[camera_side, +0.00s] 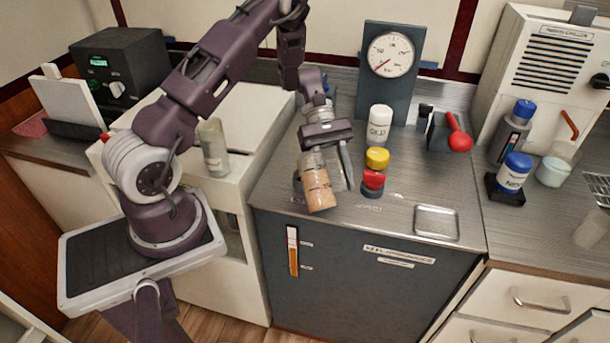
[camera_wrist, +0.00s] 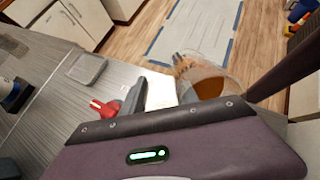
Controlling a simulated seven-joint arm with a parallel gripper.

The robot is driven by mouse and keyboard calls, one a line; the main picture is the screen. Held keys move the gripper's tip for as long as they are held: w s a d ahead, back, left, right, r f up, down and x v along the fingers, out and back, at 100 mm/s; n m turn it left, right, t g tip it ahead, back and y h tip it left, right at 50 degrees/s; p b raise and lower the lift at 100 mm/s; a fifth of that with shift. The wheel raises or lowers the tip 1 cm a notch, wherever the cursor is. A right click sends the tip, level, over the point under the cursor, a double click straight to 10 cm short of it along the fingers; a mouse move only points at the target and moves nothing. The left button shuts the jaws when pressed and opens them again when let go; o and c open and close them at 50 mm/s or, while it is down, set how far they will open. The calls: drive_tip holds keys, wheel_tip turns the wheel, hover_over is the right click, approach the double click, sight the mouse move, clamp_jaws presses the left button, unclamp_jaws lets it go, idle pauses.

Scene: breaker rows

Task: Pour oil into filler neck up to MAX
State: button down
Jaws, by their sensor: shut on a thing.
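My gripper (camera_side: 325,172) is shut on a clear beaker (camera_side: 317,186) with orange-brown oil, held above the counter, slightly tilted. The oil and beaker also show in the wrist view (camera_wrist: 207,82). Right of the gripper stands a red fitting on a dark base, apparently the filler neck (camera_side: 373,180); the beaker is apart from it. The red part also shows in the wrist view (camera_wrist: 103,107). A yellow cap (camera_side: 377,157) shows just above or behind it; I cannot tell which. The sight gauge (camera_side: 293,250) on the cabinet front has orange in its lower part; its marks are illegible.
A white bottle (camera_side: 380,126) and a dial gauge (camera_side: 390,55) stand behind. A red-knobbed lever (camera_side: 458,139) is to the right. A metal tray (camera_side: 436,222) lies near the front edge. A glass bottle (camera_side: 213,147) stands left. Counter between fitting and tray is clear.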

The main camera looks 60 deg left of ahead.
drive_tip(key=shift+f+h, duration=0.3)
drive_tip(key=shift+h, duration=0.7)
idle(1.9)
drive_tip(key=shift+r+g+h, duration=0.3)
drive_tip(key=shift+r+h, duration=0.2)
drive_tip(key=shift+r, duration=0.2)
idle(1.0)
